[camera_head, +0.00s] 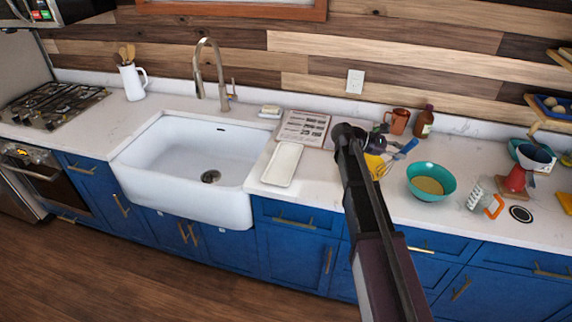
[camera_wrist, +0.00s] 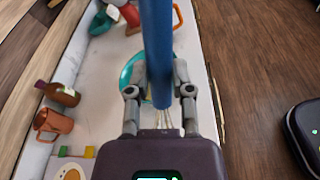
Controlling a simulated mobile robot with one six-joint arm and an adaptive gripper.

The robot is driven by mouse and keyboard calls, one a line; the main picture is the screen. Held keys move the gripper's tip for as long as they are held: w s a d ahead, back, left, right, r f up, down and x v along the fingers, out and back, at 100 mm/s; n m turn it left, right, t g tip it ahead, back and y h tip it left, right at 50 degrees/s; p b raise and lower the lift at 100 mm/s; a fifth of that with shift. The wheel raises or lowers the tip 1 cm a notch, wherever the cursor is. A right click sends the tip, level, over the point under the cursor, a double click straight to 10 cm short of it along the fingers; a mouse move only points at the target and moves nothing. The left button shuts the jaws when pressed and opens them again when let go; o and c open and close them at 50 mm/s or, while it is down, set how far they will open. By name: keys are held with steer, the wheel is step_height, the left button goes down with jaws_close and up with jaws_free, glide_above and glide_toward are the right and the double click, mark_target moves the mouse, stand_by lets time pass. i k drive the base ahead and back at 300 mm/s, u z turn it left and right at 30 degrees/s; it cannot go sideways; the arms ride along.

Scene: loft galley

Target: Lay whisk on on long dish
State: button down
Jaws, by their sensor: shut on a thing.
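The whisk has a blue handle (camera_wrist: 156,45) that runs between the fingers of my gripper (camera_wrist: 160,92). Its pale wires (camera_wrist: 163,119) show behind the fingers in the wrist view. In the head view, my gripper (camera_head: 384,147) is over the counter left of the teal bowl, with the blue handle (camera_head: 407,148) sticking out to its right. My arm and gripper hide part of the whisk. The long dish (camera_head: 283,163) is a white, shallow rectangular tray, empty, lying on the counter just right of the sink and left of my gripper.
A teal bowl (camera_head: 431,182) with tan contents stands right of my gripper. A copper mug (camera_head: 397,121) and a brown bottle (camera_head: 423,122) stand behind. A grater (camera_head: 484,200) is farther right. A printed sheet (camera_head: 304,127) lies behind the dish, beside the sink (camera_head: 190,165).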

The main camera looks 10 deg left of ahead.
mark_target(284, 164)
steer(key=u, duration=0.05)
steer(key=i, duration=1)
steer(key=z, duration=0.05)
